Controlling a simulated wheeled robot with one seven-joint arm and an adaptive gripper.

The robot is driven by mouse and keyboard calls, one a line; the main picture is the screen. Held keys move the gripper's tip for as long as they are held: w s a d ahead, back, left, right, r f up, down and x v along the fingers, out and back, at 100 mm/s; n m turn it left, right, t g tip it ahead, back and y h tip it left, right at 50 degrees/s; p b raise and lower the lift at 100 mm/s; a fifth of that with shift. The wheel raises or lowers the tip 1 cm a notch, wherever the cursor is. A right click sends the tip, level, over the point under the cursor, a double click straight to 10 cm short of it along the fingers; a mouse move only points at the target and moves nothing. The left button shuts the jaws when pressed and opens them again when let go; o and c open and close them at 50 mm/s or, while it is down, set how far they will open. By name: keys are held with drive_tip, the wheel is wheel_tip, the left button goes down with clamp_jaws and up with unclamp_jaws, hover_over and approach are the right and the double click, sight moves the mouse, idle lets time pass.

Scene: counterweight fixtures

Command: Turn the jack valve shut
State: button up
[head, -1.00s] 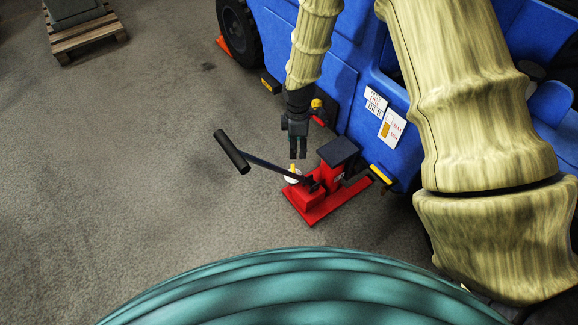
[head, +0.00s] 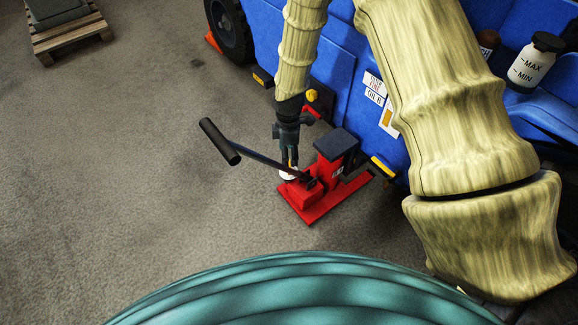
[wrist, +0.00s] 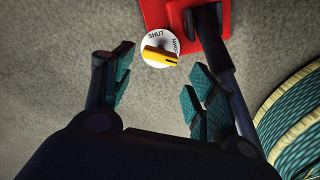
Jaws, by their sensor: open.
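The red jack (head: 312,195) stands on the floor beside the blue vehicle, with a black pad on top and a long dark handle (head: 222,143) slanting up to the left. Its valve is a yellow knob (wrist: 160,57) over a white dial (wrist: 150,47) marked SHUT, with a second, partly legible word at its right. The knob's dark-marked end points right, below that second word, away from SHUT. My gripper (wrist: 157,95) is open and empty, its fingers spread on either side below the knob in the wrist view. In the head view my gripper (head: 289,160) hides most of the valve.
The jack handle's bar (wrist: 222,60) runs close by the right finger in the wrist view. The blue vehicle (head: 335,85) stands behind the jack. A pallet (head: 72,36) with a grey block is far left. The floor left of the jack is clear.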

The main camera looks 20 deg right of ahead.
wheel_tip(320, 180, down, 6)
drive_tip(key=b, duration=0.3)
drive_tip(key=shift+f, duration=0.25)
drive_tip(key=c, duration=0.7)
drive_tip(key=shift+c, duration=0.2)
